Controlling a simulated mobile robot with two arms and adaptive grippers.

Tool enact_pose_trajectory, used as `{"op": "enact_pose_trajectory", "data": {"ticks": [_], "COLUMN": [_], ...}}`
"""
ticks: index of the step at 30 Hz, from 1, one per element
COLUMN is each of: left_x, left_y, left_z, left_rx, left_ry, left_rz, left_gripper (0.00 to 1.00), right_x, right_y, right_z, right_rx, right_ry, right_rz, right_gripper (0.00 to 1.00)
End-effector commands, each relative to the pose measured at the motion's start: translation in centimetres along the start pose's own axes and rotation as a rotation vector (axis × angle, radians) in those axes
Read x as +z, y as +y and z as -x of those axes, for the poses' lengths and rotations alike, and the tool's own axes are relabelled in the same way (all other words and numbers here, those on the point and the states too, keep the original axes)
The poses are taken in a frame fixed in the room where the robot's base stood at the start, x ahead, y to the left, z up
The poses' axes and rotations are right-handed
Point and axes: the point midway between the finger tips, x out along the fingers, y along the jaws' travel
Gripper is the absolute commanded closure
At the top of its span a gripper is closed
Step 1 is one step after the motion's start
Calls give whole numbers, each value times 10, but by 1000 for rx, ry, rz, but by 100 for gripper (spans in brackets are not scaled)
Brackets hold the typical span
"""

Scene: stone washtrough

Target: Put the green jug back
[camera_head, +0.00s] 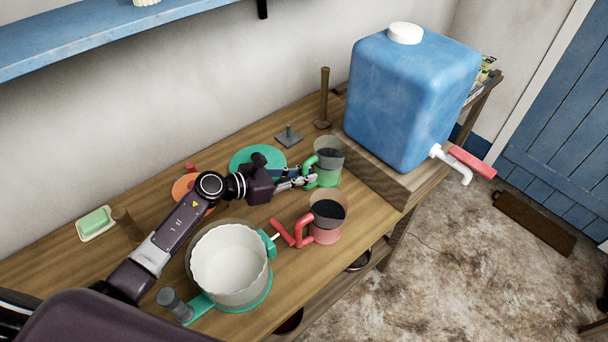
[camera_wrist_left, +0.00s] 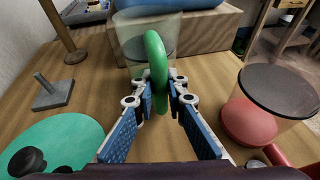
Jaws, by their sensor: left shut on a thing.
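The green jug (camera_head: 328,161) is a clear cup with a green base and a green handle. It stands upright on the wooden table just in front of the block under the blue water tank. My left gripper (camera_head: 311,180) is shut on its handle; in the left wrist view the green handle (camera_wrist_left: 156,62) stands between the two fingers (camera_wrist_left: 160,98). The jug's clear body (camera_wrist_left: 140,40) shows behind the handle. A green round lid (camera_head: 252,157) with a black knob lies on the table behind my left wrist. My right gripper is not in view.
A red jug (camera_head: 326,220) stands close in front of the green one. A large white-lined pot (camera_head: 230,265) stands near the front edge. A blue tank (camera_head: 410,95) with a tap sits on a wooden block (camera_head: 372,170). A wooden post (camera_head: 324,95) and a grey knobbed plate (camera_head: 288,137) stand behind.

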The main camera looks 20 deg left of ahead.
Motion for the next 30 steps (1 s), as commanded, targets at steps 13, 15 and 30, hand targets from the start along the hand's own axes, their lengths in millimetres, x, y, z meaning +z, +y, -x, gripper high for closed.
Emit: {"op": "enact_pose_trajectory", "data": {"ticks": [13, 15, 30], "left_x": [-2, -2, -2], "left_y": [0, 0, 2], "left_z": [-1, -1, 19], "left_rx": [0, 0, 2], "left_ry": [-1, 0, 3], "left_rz": [0, 0, -2], "left_gripper": [77, 70, 70], "right_x": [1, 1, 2], "right_y": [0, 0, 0], "right_z": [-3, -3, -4], "right_rx": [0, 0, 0], "right_ry": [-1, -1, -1], "right_rz": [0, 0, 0], "right_gripper": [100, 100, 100]}}
